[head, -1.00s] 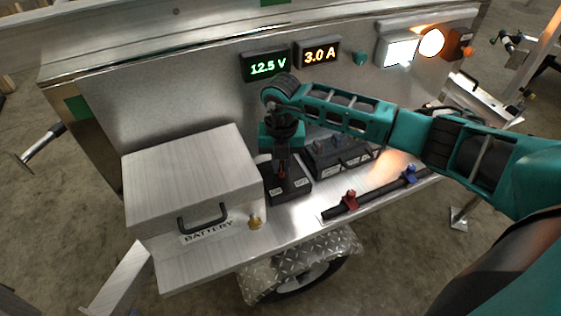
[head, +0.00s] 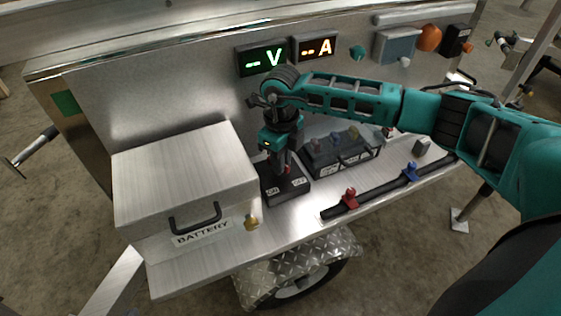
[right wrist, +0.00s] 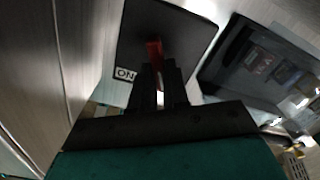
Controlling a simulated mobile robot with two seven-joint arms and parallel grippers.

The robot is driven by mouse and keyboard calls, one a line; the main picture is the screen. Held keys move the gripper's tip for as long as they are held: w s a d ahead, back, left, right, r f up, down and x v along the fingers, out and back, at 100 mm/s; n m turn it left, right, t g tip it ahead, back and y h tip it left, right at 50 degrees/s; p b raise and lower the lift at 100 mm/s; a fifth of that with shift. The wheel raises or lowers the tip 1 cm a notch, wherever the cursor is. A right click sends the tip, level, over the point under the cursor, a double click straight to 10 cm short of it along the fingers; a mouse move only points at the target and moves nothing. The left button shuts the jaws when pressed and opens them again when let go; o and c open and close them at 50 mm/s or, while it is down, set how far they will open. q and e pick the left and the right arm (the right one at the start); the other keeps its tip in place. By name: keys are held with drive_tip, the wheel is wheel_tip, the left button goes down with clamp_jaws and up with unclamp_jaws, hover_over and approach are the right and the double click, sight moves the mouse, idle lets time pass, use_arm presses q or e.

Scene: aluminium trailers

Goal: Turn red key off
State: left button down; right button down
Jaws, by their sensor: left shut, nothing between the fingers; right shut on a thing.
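The red key (right wrist: 155,52) stands up from a black switch box in the right wrist view. The black switch box (head: 284,195) has white ON and OFF labels and sits on the trailer shelf beside the battery box in the head view. My right gripper (head: 284,168) reaches down over the box, and in the right wrist view its fingers (right wrist: 160,88) are shut on the key. The key is mostly hidden in the head view. The displays read "-- V" (head: 263,60) and "-- A" (head: 316,47). My left gripper is not in view.
The metal battery box (head: 185,175) stands to the left, with a yellow knob (head: 251,223) by it. A black fuse box (head: 345,155) is to the right.

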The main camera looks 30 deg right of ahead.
drive_tip(key=shift+w+n+b, duration=0.1)
drive_tip(key=shift+n+b, duration=0.2)
drive_tip(key=shift+n, duration=0.7)
drive_tip(key=shift+d+n, duration=0.1)
drive_tip(key=shift+n, duration=0.2)
drive_tip(key=shift+r+n, duration=0.1)
drive_tip(key=shift+n, duration=0.2)
drive_tip(key=c, duration=1.1)
unclamp_jaws()
